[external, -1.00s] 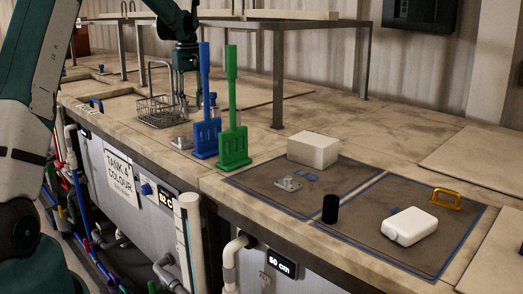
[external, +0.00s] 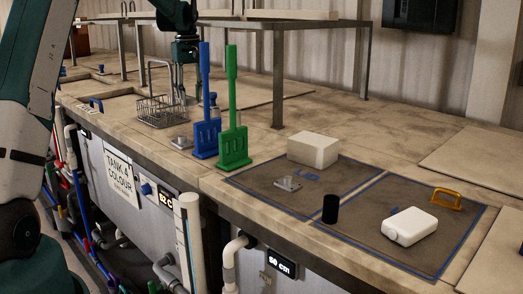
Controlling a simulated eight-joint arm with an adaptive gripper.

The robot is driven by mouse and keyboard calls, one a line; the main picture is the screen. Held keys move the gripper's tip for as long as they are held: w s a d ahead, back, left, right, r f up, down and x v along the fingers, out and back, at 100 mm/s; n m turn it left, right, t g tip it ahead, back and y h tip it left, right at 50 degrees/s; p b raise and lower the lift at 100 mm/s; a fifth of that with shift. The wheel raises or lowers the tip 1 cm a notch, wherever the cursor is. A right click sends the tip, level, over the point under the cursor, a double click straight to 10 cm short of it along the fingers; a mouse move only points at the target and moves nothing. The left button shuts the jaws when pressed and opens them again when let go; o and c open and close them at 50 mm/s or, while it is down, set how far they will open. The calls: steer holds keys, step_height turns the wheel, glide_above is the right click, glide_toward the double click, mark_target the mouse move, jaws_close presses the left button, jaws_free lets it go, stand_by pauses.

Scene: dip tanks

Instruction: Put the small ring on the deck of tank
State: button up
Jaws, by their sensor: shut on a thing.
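My gripper (external: 184,82) hangs over the counter beside the wire basket (external: 162,111), behind the blue gate-like paddle (external: 206,138). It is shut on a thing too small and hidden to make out. I cannot pick out the small ring for certain in this view. The sign "TANK 4 COLOUR" (external: 121,175) hangs on the front of the tank under the counter (external: 245,190). The deck around the basket is partly hidden by the paddles.
A green paddle (external: 233,140) stands beside the blue one, close to my gripper. A steel rack (external: 362,75) stands behind.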

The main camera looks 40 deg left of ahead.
steer(key=w+d+m, duration=0.3)
steer(key=w+d, duration=0.1)
steer(key=d, duration=0.8)
steer(key=w+d+m, duration=0.3)
steer(key=d, duration=1)
steer(key=w+d+m, duration=0.3)
steer(key=w+d, duration=0.1)
steer(key=d, duration=0.8)
steer(key=d+m, duration=0.1)
steer(key=d, duration=0.5)
steer(key=s+d+m, duration=0.1)
steer(key=d+m, duration=0.1)
steer(key=d, duration=0.5)
steer(key=d+m, duration=0.1)
steer(key=d, duration=0.6)
steer(key=shift+s+r, duration=0.2)
steer(key=shift+s, duration=0.15)
steer(key=s+d+m, duration=0.2)
steer(key=s+d, duration=0.1)
steer(key=d, duration=0.6)
steer(key=s+d+m, duration=0.3)
steer(key=d, duration=0.6)
steer(key=shift+d, duration=0.25)
steer(key=shift+w+f, duration=0.1)
steer(key=shift+f, duration=0.1)
steer(key=shift+f+p, duration=0.35)
steer(key=shift+f, duration=2.45)
